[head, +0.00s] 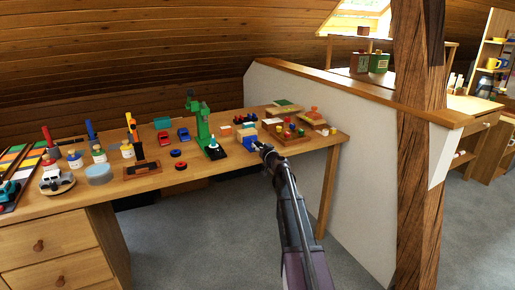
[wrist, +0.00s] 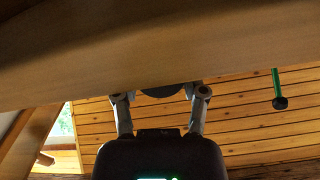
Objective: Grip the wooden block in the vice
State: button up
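The blue vice (head: 249,143) stands near the front edge of the workbench in the head view, partly hidden by my gripper (head: 260,147). A pale wooden block (head: 245,133) shows just above and behind the blue; I cannot tell whether it sits between the jaws. In the wrist view my gripper (wrist: 160,95) has its two fingers well apart. A dark rounded thing (wrist: 162,91) shows between and beyond the fingertips, partly cut off by a broad wooden surface (wrist: 150,50). I see nothing held. The block is not identifiable in the wrist view.
A green drill stand (head: 203,125) stands left of the vice. A wooden tray (head: 290,135) with coloured pieces lies to the right. Toys and bottles crowd the bench's left part. A white half wall (head: 340,170) and timber post (head: 415,150) stand right of my arm.

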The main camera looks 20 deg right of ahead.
jog(key=o, duration=0.3)
jog(key=shift+w, duration=0.1)
jog(key=shift+o, duration=0.2)
jog(key=s, duration=1.2)
jog(key=shift+d, duration=0.15)
